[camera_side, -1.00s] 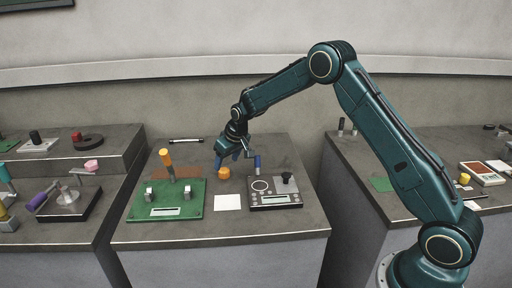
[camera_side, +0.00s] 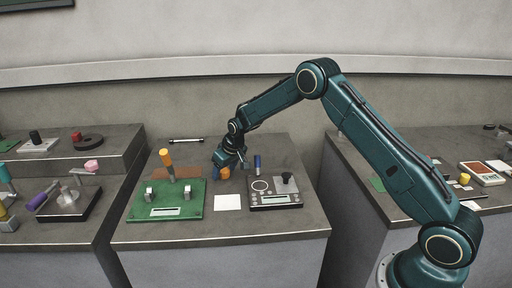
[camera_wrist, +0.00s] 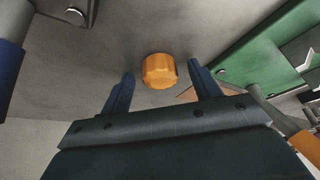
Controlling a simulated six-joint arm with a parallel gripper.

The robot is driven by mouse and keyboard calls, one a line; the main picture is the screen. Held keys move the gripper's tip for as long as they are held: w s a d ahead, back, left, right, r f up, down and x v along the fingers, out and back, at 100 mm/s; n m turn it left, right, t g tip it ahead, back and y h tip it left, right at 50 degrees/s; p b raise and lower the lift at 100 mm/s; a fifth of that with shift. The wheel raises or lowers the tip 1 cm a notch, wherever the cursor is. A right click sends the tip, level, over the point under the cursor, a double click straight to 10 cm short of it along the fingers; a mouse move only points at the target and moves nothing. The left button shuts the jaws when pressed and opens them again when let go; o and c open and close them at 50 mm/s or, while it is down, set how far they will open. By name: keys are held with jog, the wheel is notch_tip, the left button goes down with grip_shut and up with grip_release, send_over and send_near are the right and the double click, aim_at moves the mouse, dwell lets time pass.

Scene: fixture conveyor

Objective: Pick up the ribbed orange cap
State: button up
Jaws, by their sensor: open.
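The ribbed orange cap (camera_wrist: 159,71) stands on the grey table, seen between the two fingers in the wrist view. In the side view the cap (camera_side: 224,174) is partly hidden by my gripper. My gripper (camera_wrist: 162,82) is open and empty, with one finger on each side of the cap in the picture. In the side view my gripper (camera_side: 230,168) is low over the table right at the cap. I cannot tell whether a finger touches it.
A green board (camera_side: 190,207) with an orange handle (camera_side: 167,158) stands left of the cap. A black device (camera_side: 270,203) and a blue post (camera_side: 257,165) are to the right. A white card (camera_side: 228,203) lies in front. The table behind holds a thin rod (camera_side: 186,141).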

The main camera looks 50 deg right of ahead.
aim_at(225, 170)
dwell(0.3)
jog(key=c, duration=1.1)
jog(key=shift+o, duration=0.2)
notch_tip(225, 170, up, 20)
dwell(0.5)
